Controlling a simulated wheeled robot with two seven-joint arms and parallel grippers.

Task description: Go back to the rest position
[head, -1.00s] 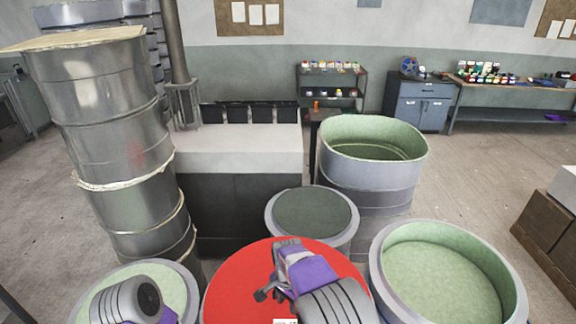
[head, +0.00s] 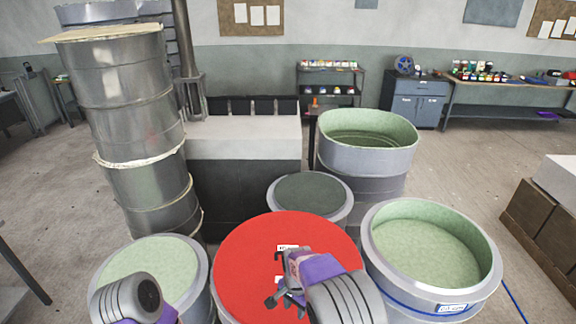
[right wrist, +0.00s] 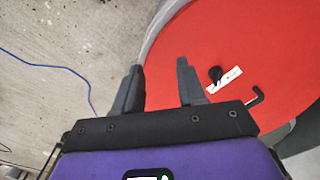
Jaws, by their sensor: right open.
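My right gripper (head: 276,281) is open and empty in the head view, above a red round top (head: 238,262). In the right wrist view, the two dark fingers of the right gripper (right wrist: 160,66) stand apart with nothing between them, over the edge of the red top (right wrist: 245,40) and the grey floor. A white label (right wrist: 226,80) with a small black item (right wrist: 215,74) lies on the red top near the right finger. My left arm shows at the lower left of the head view, but its fingers are not seen.
Green-lined round moulds stand at the right (head: 425,243) and left (head: 165,262) of the red top. A grey-topped drum (head: 310,197) and a tall mould (head: 366,150) stand behind. Stacked metal drums (head: 120,100) rise at left.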

